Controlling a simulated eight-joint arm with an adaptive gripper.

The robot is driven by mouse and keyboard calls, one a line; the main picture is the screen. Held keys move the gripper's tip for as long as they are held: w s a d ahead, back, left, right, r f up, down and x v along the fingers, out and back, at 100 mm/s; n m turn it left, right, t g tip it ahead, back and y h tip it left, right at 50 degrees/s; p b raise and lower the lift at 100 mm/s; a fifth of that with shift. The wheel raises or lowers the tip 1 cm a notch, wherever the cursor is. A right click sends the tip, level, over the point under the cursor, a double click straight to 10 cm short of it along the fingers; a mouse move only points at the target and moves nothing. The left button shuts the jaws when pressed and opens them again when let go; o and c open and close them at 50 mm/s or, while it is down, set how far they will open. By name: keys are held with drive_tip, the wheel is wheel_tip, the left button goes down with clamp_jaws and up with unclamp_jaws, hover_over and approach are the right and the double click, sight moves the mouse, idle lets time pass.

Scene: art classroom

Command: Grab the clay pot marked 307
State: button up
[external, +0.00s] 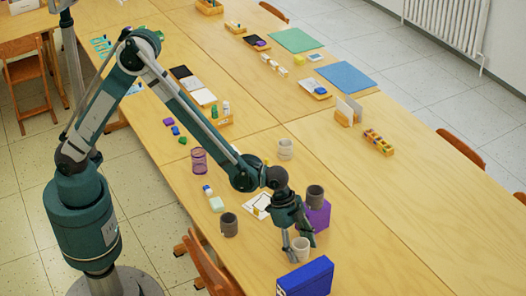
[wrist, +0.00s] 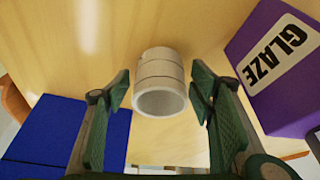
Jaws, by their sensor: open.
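A pale clay pot (external: 301,250) stands on the table right at my gripper (external: 298,240). In the wrist view the pale pot (wrist: 160,80) lies between the two green fingers of my gripper (wrist: 162,92), its open mouth toward the camera. Gaps show on both sides, so the fingers are open around or just short of it. Another pale pot (external: 286,149) stands farther back. A dark grey pot (external: 229,226) stands left of my gripper, and another dark pot (external: 315,196) appears on top of the purple box. I cannot read the number 307 on any pot.
The purple box (external: 318,215), labelled GLAZE in the wrist view (wrist: 275,60), is close on the right. A blue box (external: 306,277) stands close in front and shows at left in the wrist view (wrist: 45,130). A purple mesh cup (external: 199,162) stands farther left.

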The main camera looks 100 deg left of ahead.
drive_tip(key=c, duration=1)
drive_tip(key=shift+r+p, duration=1.1)
drive_tip(key=shift+r, duration=3.95)
